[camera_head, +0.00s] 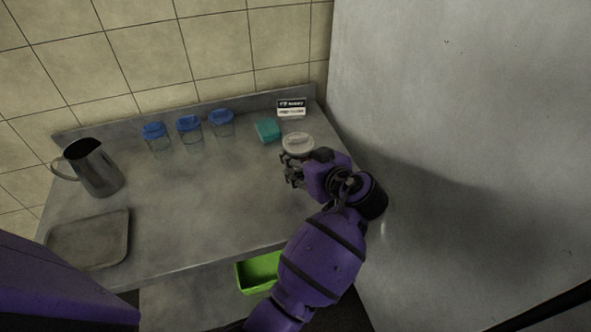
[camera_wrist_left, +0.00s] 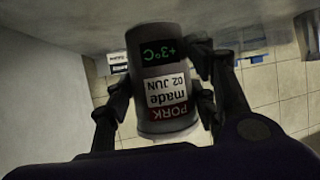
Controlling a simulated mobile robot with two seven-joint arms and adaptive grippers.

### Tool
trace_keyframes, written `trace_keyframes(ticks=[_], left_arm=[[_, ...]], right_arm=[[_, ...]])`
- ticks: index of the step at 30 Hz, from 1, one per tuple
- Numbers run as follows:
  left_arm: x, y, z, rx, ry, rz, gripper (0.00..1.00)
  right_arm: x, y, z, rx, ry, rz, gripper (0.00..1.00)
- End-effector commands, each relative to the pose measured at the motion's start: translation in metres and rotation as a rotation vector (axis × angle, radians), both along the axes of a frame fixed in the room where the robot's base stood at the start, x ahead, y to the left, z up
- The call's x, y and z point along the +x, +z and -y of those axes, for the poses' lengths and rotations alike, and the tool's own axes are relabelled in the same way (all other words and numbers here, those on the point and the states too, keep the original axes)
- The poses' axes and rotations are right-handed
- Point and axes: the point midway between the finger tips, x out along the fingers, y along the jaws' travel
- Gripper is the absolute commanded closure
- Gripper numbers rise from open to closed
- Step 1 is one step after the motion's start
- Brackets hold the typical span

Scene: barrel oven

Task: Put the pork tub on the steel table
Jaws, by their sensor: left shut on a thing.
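The pork tub (camera_head: 298,144) is a grey can with a pale lid, at the right side of the steel table (camera_head: 200,215). In the left wrist view the tub (camera_wrist_left: 162,62) appears upside down, with a red PORK label and a green +3°C display. My left gripper (camera_head: 301,164) is shut on the tub, with a finger on each side. The tub is over the tabletop; I cannot tell whether its base touches it. The gripper hides its lower part in the head view. My right gripper is not in view.
A teal block (camera_head: 267,130) and a small sign (camera_head: 291,107) stand just behind the tub. Several blue-lidded jars (camera_head: 190,129) line the back. A metal jug (camera_head: 93,168) and a tray (camera_head: 90,240) are at left. A green bin (camera_head: 257,272) is below. The table's middle is clear.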

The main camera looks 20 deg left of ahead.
Motion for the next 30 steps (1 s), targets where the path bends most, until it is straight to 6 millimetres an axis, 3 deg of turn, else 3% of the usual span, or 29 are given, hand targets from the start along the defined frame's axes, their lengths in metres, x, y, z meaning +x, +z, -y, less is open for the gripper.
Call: trace_keyframes(ticks=[1, 11, 17, 26, 27, 30], left_arm=[[0.002, -0.012, -0.006, 0.004, -0.001, -0.003, 0.94], [0.008, -0.026, -0.021, 0.002, 0.000, 0.004, 0.94], [0.007, -0.060, -0.022, 0.001, -0.003, -0.003, 0.94], [0.009, -0.056, -0.021, -0.001, -0.002, 0.005, 0.94], [0.008, -0.058, -0.021, -0.001, -0.001, 0.001, 0.46], [0.008, -0.058, -0.021, -0.001, -0.002, 0.003, 0.33]], right_arm=[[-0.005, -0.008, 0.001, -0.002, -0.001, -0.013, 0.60], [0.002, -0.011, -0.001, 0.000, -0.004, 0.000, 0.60], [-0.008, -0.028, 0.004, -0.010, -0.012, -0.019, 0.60], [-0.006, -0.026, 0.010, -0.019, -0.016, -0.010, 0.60], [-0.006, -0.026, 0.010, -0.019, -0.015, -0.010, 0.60], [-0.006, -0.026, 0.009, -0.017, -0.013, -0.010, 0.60]])
